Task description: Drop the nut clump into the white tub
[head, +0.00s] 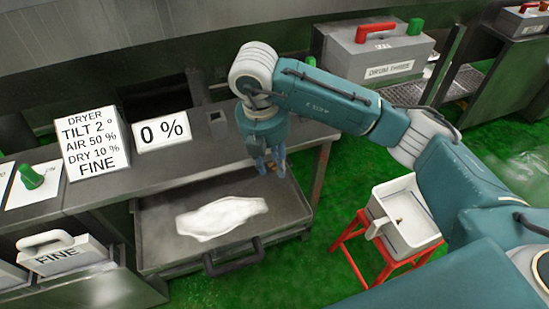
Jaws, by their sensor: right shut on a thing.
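My right gripper (272,166) points down over the back right part of a pulled-out metal tray (160,258). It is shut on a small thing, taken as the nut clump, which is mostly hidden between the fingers. The white tub (378,205) stands on a red stool to the right, apart from the gripper. A small brown spot shows inside the tub. My left gripper is not in view.
A flat white mass (222,216) lies in the tray, which has a dark front handle (235,257). A metal bench (215,135) holds a dryer sign (92,143) and a 0 % sign (162,131). Green floor lies between tray and red stool (352,250).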

